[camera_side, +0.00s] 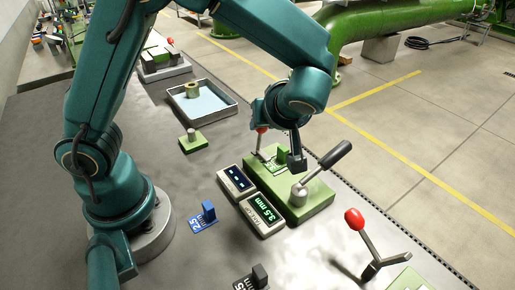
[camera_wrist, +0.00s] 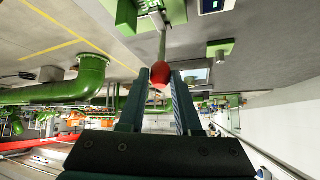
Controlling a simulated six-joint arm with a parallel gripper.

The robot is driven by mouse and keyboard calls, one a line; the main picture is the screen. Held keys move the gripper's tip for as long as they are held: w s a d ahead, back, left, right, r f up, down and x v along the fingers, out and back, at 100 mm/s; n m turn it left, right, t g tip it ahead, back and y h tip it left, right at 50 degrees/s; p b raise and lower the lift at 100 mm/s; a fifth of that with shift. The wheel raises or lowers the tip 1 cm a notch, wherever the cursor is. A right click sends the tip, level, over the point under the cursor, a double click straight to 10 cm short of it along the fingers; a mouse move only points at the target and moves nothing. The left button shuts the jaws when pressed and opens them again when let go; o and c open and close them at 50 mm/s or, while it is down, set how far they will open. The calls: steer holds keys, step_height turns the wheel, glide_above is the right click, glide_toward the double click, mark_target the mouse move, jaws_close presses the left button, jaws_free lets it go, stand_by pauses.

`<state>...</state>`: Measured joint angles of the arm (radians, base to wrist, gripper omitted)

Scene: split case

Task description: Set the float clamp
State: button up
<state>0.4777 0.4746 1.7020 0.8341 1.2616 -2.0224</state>
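The green clamp base (camera_side: 312,205) sits on the bench. It bears a silver post with a black-handled lever (camera_side: 327,166) and a green piece (camera_side: 281,156). A red-knobbed lever rises at its far left; its red knob (camera_side: 262,130) shows just under my wrist. One readout (camera_side: 265,214) shows 3.5 mm. The other readout (camera_side: 237,181) is too small to read.
A blue block marked 2.5 (camera_side: 206,216) and a dark block (camera_side: 256,279) lie in front. A red-knobbed lever (camera_side: 366,236) stands at front right. A green block with a peg (camera_side: 193,141) and a shallow tray (camera_side: 233,107) are behind.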

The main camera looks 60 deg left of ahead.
steer(key=o, duration=0.3)
steer(key=shift+v, duration=2.6)
steer(key=s+a+r+n+h, duration=0.1)
steer(key=s+a+r+h, duration=0.2)
steer(key=s+a+r, duration=0.25)
steer(key=s+d+f+m+t+h, duration=0.2)
steer(key=s+d+m+h, duration=0.3)
steer(key=m, duration=0.9)
steer(key=shift+s+d+f+t+h, duration=0.15)
steer(key=shift+s+f+t+h, duration=0.3)
steer(key=shift+f, duration=0.3)
